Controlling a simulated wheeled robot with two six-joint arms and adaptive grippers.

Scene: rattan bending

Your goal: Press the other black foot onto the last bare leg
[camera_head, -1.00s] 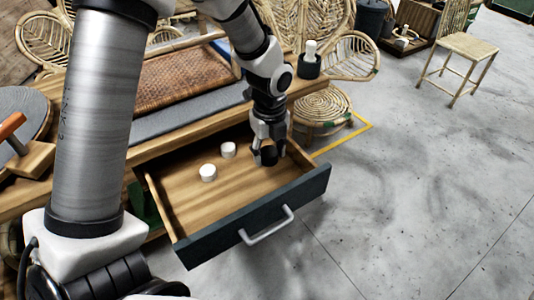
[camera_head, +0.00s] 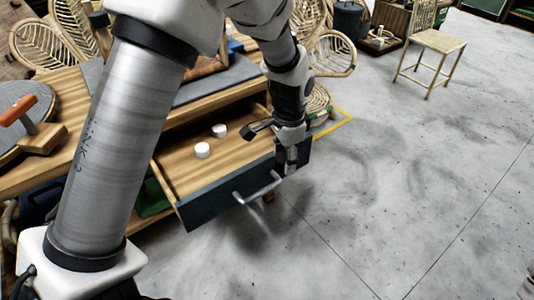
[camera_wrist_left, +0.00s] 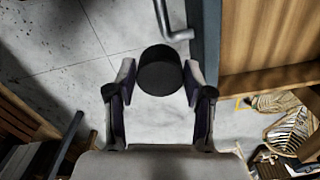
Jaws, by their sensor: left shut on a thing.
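My left gripper (camera_head: 288,165) is just past the front right of the open drawer, near its handle. In the left wrist view my left gripper (camera_wrist_left: 160,85) is shut on a short black cylinder, the black foot (camera_wrist_left: 160,70), between its two fingertips. In the head view the foot is hard to make out against the gripper. I cannot tell which leg is bare: a pale rattan chair (camera_head: 436,42) stands on the floor at top right, and its leg ends are too small to judge. My right gripper is not in view.
The open wooden drawer has a dark front (camera_head: 222,203), a metal handle (camera_head: 262,190) and two white round pieces, one nearer (camera_head: 203,150) and one farther (camera_head: 220,131). A wooden bench (camera_head: 40,178) and rattan chairs (camera_head: 332,55) stand behind. The grey floor (camera_head: 420,170) at right is clear.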

